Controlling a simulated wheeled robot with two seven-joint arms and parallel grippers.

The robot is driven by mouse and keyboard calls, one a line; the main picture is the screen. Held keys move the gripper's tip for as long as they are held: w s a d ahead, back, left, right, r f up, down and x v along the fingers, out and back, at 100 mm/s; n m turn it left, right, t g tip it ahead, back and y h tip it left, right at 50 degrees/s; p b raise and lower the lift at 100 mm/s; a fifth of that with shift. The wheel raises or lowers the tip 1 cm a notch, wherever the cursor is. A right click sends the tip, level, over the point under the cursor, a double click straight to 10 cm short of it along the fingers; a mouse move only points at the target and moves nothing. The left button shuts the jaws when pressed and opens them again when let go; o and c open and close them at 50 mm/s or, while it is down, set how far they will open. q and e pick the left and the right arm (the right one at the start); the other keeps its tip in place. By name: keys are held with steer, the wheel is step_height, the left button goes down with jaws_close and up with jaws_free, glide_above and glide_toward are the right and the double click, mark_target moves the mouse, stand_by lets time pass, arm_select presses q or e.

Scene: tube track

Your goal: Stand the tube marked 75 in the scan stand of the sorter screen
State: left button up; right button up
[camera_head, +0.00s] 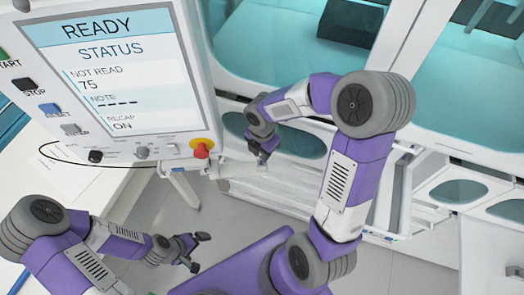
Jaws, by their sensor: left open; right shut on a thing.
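The sorter screen (110,70) stands at upper left and reads READY, STATUS, NOT READ 75, NOTE with dashes, RECAP ON. A pale bracket (183,185) sticks out below its lower edge; I cannot tell whether it is the scan stand. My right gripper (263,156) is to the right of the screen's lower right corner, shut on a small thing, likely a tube. The tube is mostly hidden and too small for its mark to be read. My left gripper (198,251) is open and empty at lower middle, below the screen.
A red knob on a yellow base (201,149) and several buttons line the screen's panel. A white cabinet with teal windows (460,85) fills the back and right. A white table (60,170) is at left. Grey floor shows between the screen and my purple base.

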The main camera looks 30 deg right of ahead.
steer(key=shift+f, duration=0.45)
steer(key=o, duration=0.9)
step_height(320, 180, up, 8)
steer(key=shift+f+p, duration=0.15)
steer(key=shift+p, duration=0.35)
steer(key=shift+f, duration=0.1)
stand_by(0.5)
